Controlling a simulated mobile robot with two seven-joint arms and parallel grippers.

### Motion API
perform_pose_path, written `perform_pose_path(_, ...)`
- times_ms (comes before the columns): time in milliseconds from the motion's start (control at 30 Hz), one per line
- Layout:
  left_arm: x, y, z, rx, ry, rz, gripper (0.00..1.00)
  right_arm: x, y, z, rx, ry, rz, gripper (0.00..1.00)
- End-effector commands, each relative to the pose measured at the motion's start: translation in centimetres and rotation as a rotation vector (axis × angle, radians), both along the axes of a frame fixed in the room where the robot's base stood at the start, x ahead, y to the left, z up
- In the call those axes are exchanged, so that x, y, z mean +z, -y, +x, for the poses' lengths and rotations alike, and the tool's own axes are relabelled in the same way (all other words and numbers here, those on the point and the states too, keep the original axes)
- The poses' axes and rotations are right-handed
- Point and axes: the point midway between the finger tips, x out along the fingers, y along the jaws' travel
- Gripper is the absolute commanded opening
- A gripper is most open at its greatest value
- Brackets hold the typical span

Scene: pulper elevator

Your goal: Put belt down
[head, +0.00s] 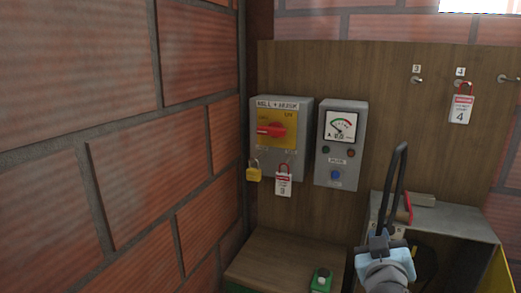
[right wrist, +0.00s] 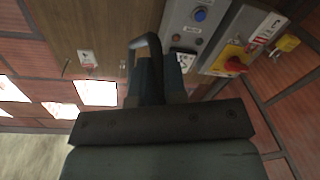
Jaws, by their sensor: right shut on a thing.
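A black belt (head: 399,165) stands up as a narrow loop from my right gripper (head: 380,241), in front of the grey-topped machine at the lower right of the head view. My right gripper is shut on the belt. In the right wrist view the belt (right wrist: 150,42) curves above the blue fingers of the right gripper (right wrist: 157,75). The lower part of the belt is hidden by the gripper. I cannot tell whether the belt touches the machine. My left gripper is not in view.
The grey-topped machine (head: 460,224) has yellow sides and small items on top. A switch box (head: 263,165) with padlock and tag and a meter box (head: 341,174) hang on the wooden panel. A low wooden surface (head: 275,262) has a green button box (head: 321,281). Brick walls stand left.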

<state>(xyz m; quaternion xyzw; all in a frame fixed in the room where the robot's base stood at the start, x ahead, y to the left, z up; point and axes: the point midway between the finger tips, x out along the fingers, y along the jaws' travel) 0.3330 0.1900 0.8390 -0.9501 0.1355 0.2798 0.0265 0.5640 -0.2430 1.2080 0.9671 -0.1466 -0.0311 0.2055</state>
Motion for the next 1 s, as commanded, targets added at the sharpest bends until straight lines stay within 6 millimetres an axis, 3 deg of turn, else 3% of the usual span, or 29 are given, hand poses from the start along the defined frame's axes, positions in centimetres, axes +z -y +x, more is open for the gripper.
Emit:
perform_pose_path(33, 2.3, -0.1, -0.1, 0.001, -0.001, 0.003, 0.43, 2.6, 0.0, 0.0, 0.000, 0.000, 0.000, 0.00)
perform_pose_path(300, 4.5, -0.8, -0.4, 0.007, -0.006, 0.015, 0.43, 6.2, 0.0, 0.0, 0.000, 0.000, 0.000, 0.00)
perform_pose_path(1000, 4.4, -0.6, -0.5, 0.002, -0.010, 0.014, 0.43, 6.4, 0.0, 0.0, 0.000, 0.000, 0.000, 0.00)
